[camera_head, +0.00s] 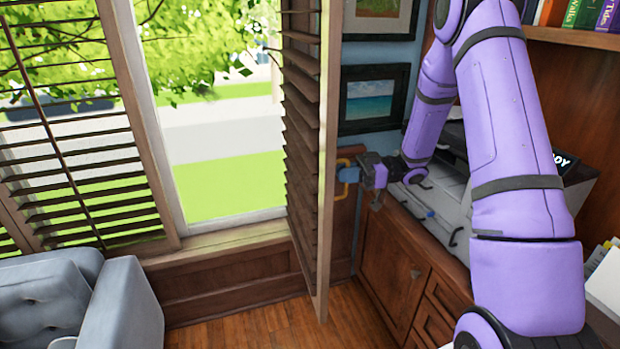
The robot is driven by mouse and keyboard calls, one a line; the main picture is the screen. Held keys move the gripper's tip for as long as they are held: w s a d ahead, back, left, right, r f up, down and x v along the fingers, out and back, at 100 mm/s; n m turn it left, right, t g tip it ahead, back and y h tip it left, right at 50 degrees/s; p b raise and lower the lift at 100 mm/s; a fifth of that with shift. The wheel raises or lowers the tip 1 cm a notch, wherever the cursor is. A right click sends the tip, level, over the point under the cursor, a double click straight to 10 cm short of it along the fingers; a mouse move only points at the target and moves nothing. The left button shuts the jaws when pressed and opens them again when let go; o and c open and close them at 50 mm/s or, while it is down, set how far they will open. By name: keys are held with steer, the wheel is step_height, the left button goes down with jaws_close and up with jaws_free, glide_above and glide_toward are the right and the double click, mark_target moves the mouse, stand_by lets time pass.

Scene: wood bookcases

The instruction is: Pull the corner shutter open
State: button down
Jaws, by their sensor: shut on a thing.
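The corner shutter (309,150) is a brown wooden louvred panel. It stands swung out from the window into the room and shows nearly edge-on. A brass-coloured handle (343,192) sticks out from its right face. My gripper (348,174) is at this handle, to the right of the panel, and shut on it. The handle's middle is hidden behind the fingers. My purple arm comes down from the upper right.
A closed louvred shutter (75,150) covers the window's left part. A grey armchair (125,305) stands at lower left. A wooden cabinet (395,265) with a printer-like machine is close on the right. Bare wood floor (255,325) lies below the panel.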

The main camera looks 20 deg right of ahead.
steer(key=w+v, duration=0.1)
steer(key=v, duration=0.5)
steer(key=shift+d, duration=0.15)
steer(key=shift+w+f, duration=0.1)
steer(key=shift+w, duration=0.05)
steer(key=c, duration=1.2)
jaws_free()
steer(key=v, duration=1)
steer(key=shift+d, duration=0.45)
